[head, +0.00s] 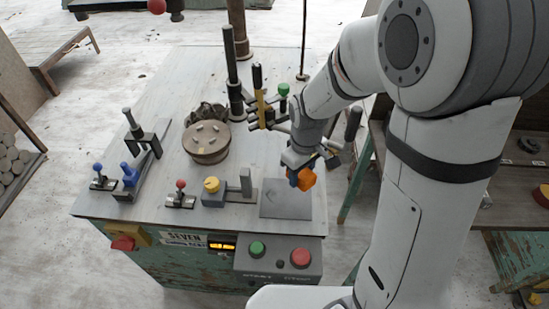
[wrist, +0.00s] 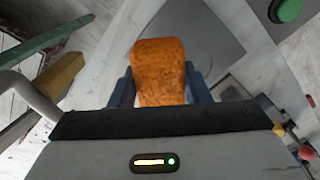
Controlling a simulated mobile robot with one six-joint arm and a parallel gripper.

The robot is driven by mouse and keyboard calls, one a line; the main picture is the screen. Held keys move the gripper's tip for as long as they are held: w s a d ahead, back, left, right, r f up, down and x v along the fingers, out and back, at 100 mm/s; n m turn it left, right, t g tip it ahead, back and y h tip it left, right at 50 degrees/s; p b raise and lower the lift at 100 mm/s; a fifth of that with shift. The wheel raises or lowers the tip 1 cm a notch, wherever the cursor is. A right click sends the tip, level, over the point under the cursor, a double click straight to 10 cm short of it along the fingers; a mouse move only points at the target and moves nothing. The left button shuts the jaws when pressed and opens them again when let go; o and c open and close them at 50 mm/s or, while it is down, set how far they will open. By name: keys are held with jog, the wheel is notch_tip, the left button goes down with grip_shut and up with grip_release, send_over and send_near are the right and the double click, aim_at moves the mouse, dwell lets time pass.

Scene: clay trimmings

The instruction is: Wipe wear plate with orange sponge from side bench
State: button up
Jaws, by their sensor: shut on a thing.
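My gripper (head: 300,178) is shut on the orange sponge (head: 307,179). The sponge also shows large in the wrist view (wrist: 160,72), held between the two blue-grey fingers and reaching out past them. The wear plate (head: 286,205) is a flat grey square at the front right of the machine top. In the wrist view the plate (wrist: 205,35) lies behind the sponge, which covers part of it. The sponge is over the plate's upper right side in the head view. I cannot tell whether it touches the plate.
A grey control box with a green button (head: 257,248) and a red button (head: 300,258) sits at the machine's front edge. A yellow-knobbed block (head: 212,186) stands left of the plate. A round brown lid (head: 206,143) and several levers stand farther back. A bench (head: 515,205) is at the right.

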jog(key=shift+r+p, duration=0.8)
jog(key=shift+r, duration=0.6)
jog(key=shift+f, duration=0.1)
